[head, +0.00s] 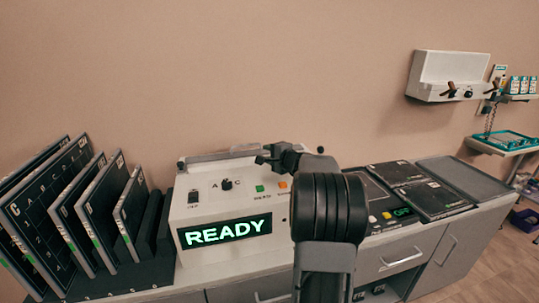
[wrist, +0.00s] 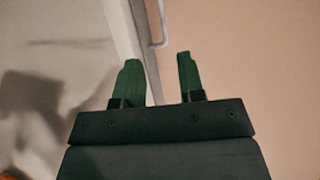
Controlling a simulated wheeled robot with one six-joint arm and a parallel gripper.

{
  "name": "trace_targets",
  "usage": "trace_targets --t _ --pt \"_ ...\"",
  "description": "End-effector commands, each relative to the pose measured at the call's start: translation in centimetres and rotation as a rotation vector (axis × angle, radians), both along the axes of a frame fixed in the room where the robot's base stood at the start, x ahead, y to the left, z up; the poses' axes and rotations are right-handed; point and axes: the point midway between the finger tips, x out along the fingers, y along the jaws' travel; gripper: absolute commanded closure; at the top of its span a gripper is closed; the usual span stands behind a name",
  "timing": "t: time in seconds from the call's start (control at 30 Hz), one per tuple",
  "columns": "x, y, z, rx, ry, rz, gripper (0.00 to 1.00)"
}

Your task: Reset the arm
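My arm rises at the front of the head view, its dark rounded joint in front of the counter. My gripper (head: 266,156) shows small and dark at the arm's far end, over the top of the READY console (head: 225,240). In the wrist view my gripper (wrist: 158,66) has two green fingers standing apart. Nothing shows between them but a pale edge and wall behind. The arm hides the right part of the console.
A rack of dark cassettes (head: 85,215) stands left of the console. Flat dark panels (head: 430,197) lie on the counter at right. A white wall unit (head: 447,75) and a shelf with a teal tray (head: 508,140) are farther right. Open floor shows at lower right.

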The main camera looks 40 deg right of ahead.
Motion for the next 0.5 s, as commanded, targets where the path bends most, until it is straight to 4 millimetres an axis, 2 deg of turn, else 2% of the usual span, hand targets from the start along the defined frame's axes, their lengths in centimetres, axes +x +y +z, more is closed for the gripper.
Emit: trace_targets --t 0.33,0.43,0.5 --pt "0.0 0.4 0.2 -0.005 0.004 0.009 0.64" --pt "0.0 2.8 0.8 -0.035 0.034 0.066 0.64" --pt "-0.3 6.0 1.4 -0.08 0.077 0.144 0.64"
